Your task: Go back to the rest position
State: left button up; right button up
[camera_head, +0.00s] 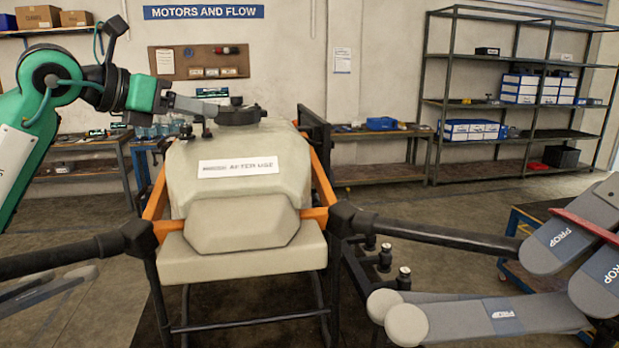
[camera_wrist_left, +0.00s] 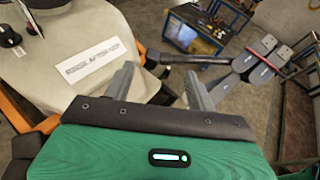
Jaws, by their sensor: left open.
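The spray drone's beige tank (camera_head: 235,240) stands upright in the middle of the head view, in an orange and black frame. Its white label (camera_head: 238,167) ends in "AFTER USE". A dark round cap (camera_head: 238,115) sits on top. My left gripper (camera_head: 212,107), on a green arm, is raised at the tank's top left; its fingertips overlap the cap in the head view, and contact cannot be told. In the left wrist view, my left gripper (camera_wrist_left: 158,84) has its fingers apart with nothing between them; the tank (camera_wrist_left: 50,85) lies to the left. My right gripper is not in view.
Black drone arms (camera_head: 440,232) reach out on both sides. Grey folded propellers (camera_head: 500,317) fill the lower right. A workbench (camera_head: 85,160) stands behind on the left, and a metal shelf (camera_head: 515,135) with boxes at back right. Floor between drone and shelf is clear.

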pick_arm(q)
jog(key=s+d+f+n+g+h, duration=0.25)
jog(key=s+d+f+h, duration=0.25)
jog(key=d+f+h, duration=0.45)
jog(key=s+a+f+m+t+y, duration=0.1)
jog(key=a+f+m+t+y, duration=0.2)
jog(key=a+f+m+y, duration=0.6)
jog(key=s+a+f+m+t+y, duration=0.1)
jog(key=f+m+t+y, duration=0.35)
jog(key=f+m, duration=0.9)
jog(key=s+a+f+m+t+y, duration=0.15)
jog(key=a+f+m+y, duration=0.25)
jog(key=f+m+y, duration=0.7)
jog(key=s+a+f+g+h, duration=0.1)
jog(key=s+f+g+h, duration=0.2)
jog(key=s+f+g, duration=0.55)
jog(key=s+d+f+n+g+h, duration=0.1)
jog(key=s+f+g, duration=0.1)
jog(key=s+f, duration=0.55)
jog(key=s+d+f+g+h, duration=0.1)
jog(key=s+f+g, duration=0.3)
jog(key=s, duration=0.7)
notch_tip(320, 180, down, 30)
jog(key=s+a+f+g, duration=0.1)
jog(key=s+a+f, duration=0.2)
jog(key=s+f, duration=1.6)
notch_tip(320, 180, down, 2)
jog(key=shift+s+a+f, duration=0.15)
jog(key=shift+s+a, duration=0.05)
jog(key=shift+s, duration=0.1)
